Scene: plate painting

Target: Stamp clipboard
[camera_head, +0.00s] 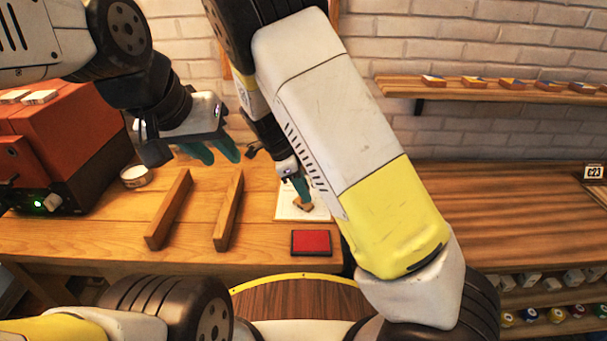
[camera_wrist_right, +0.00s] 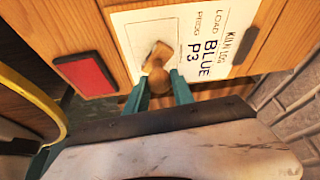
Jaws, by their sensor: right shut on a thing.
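The clipboard (camera_wrist_right: 125,17) lies on the wooden bench and carries a sheet with "KILN LOG", "LOAD BLUE" and "P3" printed on it. It also shows in the head view (camera_head: 286,211), partly hidden behind my right arm. My right gripper (camera_wrist_right: 158,88) is shut on a wooden stamp (camera_wrist_right: 157,60), which is over the blank boxed area of the sheet. I cannot tell whether the stamp touches the paper. A red ink pad (camera_head: 311,242) lies in front of the clipboard, and it also shows in the right wrist view (camera_wrist_right: 84,73). My left gripper (camera_head: 210,151) is open and empty above the bench.
Two wooden rails (camera_head: 168,209) stand on the bench left of the clipboard. A round white-topped tin (camera_head: 136,176) and an orange kiln-like box (camera_head: 75,135) with a green light are further left. A shelf (camera_head: 470,90) with small tiles is on the brick wall.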

